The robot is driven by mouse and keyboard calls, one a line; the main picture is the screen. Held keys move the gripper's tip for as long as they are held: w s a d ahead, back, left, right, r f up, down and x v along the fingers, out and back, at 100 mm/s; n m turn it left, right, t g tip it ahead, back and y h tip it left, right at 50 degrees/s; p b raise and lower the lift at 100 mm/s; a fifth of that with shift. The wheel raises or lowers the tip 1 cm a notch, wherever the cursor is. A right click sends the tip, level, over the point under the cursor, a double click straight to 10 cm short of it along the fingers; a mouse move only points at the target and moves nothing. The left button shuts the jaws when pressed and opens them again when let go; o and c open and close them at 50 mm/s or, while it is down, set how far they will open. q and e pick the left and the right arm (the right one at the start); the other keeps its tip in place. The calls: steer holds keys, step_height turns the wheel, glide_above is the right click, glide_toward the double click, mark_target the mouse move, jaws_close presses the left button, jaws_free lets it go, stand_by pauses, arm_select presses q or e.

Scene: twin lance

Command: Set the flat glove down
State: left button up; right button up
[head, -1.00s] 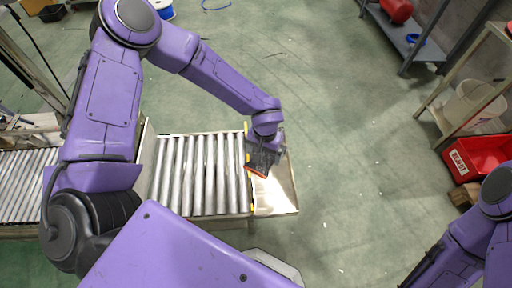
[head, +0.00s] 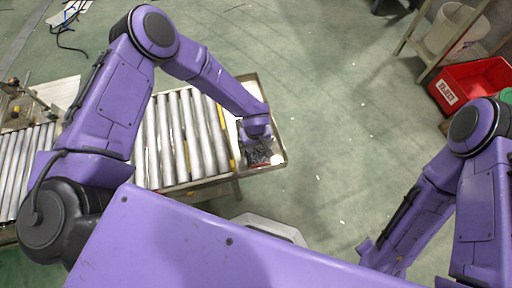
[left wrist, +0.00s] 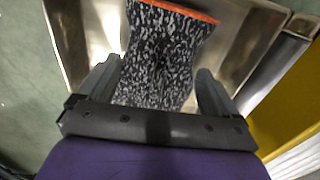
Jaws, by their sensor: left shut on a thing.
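The flat glove (head: 256,157) is dark speckled grey with an orange-red cuff edge. In the left wrist view the glove (left wrist: 165,55) lies between the two fingers, with its cuff edge pointing away from my palm. My left gripper (head: 257,140) is shut on it, over the metal tray (head: 282,148) at the end of the roller conveyor. In the left wrist view my left gripper (left wrist: 157,88) has a finger along each side of the glove. I cannot tell whether the glove touches the tray floor. My right arm shows at the lower right, its gripper out of view.
The roller conveyor (head: 165,140) runs left from the tray, with a yellow strip (head: 224,135) at the join. A red labelled bin (head: 470,82) and a shelf with a whitish bucket (head: 455,30) stand at the upper right. The green floor between is clear.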

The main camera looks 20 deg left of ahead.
arm_select(q)
steer(key=shift+f, duration=0.65)
steer(key=shift+f, duration=0.2)
steer(key=o, duration=0.7)
steer(key=shift+r, duration=0.1)
step_height(320, 180, up, 12)
steer(key=p, duration=0.3)
steer(key=shift+r, duration=0.15)
steer(key=shift+r+p, duration=0.1)
steer(key=shift+p, duration=0.25)
